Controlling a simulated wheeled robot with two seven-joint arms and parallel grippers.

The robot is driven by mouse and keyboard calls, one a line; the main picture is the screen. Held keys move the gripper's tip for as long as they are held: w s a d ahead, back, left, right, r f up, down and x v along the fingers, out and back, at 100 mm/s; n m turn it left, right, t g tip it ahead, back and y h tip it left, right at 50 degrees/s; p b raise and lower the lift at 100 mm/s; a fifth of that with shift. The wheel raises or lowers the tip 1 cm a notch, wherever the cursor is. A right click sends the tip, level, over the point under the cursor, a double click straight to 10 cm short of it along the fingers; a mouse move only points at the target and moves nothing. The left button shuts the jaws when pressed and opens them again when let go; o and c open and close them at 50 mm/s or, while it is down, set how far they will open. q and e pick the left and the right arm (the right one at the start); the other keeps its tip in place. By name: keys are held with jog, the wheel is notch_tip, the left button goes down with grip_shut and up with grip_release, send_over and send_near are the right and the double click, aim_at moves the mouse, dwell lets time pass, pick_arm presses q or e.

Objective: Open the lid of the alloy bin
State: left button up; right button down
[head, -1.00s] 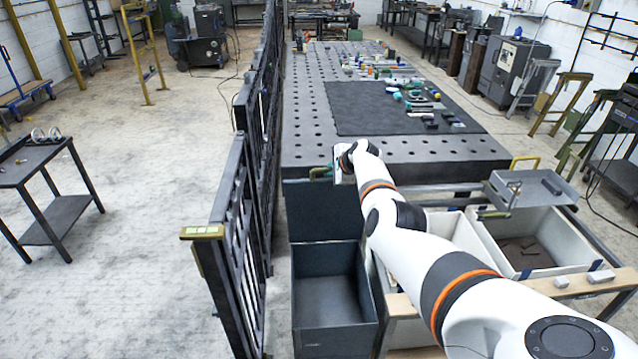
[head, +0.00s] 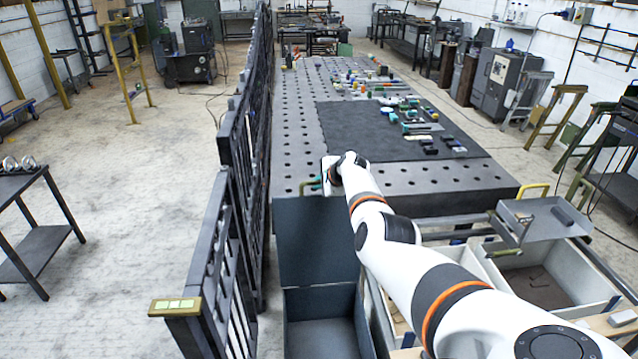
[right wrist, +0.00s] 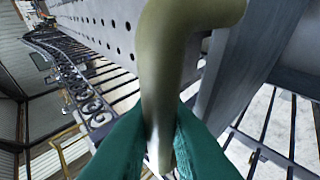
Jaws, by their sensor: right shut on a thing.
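A dark grey bin (head: 322,325) stands open at the bottom middle of the head view; no label on it can be read. Its dark lid (head: 318,245) stands about upright at the bin's back, against the front of the perforated table. My right gripper (head: 312,186) is at the lid's top edge. In the right wrist view, its green fingers (right wrist: 160,140) are closed around an olive bar handle (right wrist: 162,70). The handle is mostly hidden by the gripper in the head view. My left gripper is not in view.
A dark slatted gate (head: 235,250) runs close along the left of the bin. The perforated table (head: 440,185) with tools lies behind. A pale bin (head: 540,275) with a raised grey lid (head: 545,218) stands to the right. Open floor (head: 120,200) lies left of the gate.

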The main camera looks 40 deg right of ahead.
jog(key=shift+f, duration=0.1)
jog(key=c, duration=1.4)
grip_release()
jog(key=p+v, duration=0.2)
jog(key=shift+s+r, duration=0.1)
jog(key=shift+r, duration=0.2)
jog(key=v, duration=0.9)
jog(key=shift+s+b, duration=0.3)
jog(key=shift+r, duration=0.1)
